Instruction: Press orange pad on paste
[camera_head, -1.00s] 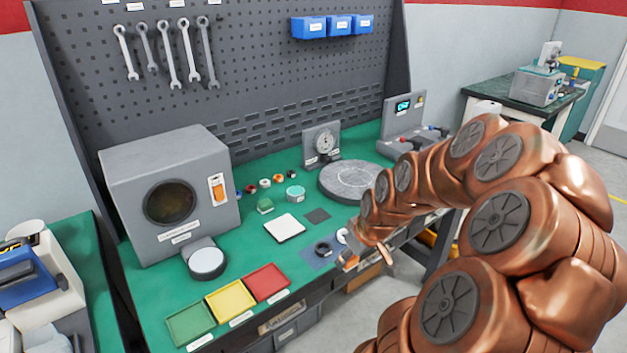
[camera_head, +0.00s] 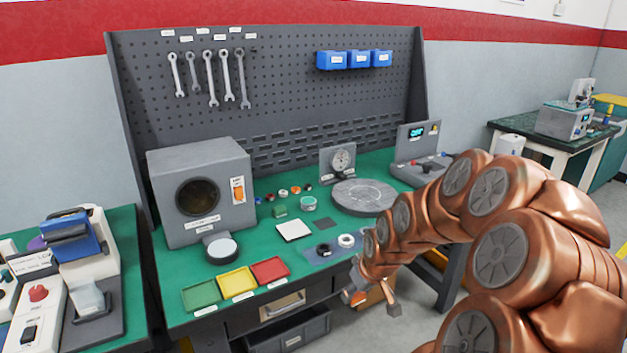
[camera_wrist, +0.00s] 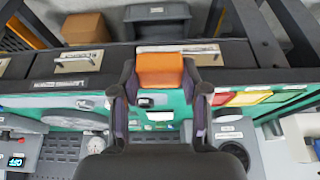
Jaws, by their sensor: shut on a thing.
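My gripper (camera_wrist: 160,88) is shut on the orange pad (camera_wrist: 160,70), which sits between its two fingertips in the wrist view. I cannot tell which thing holds the paste. My gripper is apart from both.
Green, yellow and red trays (camera_head: 269,269) line the front left. A white square plate (camera_head: 293,230), a black ring (camera_head: 323,250) and a white ring (camera_head: 346,240) lie mid-bench. A round grey plate (camera_head: 363,197) is behind. A drawer (camera_head: 290,338) stands open below.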

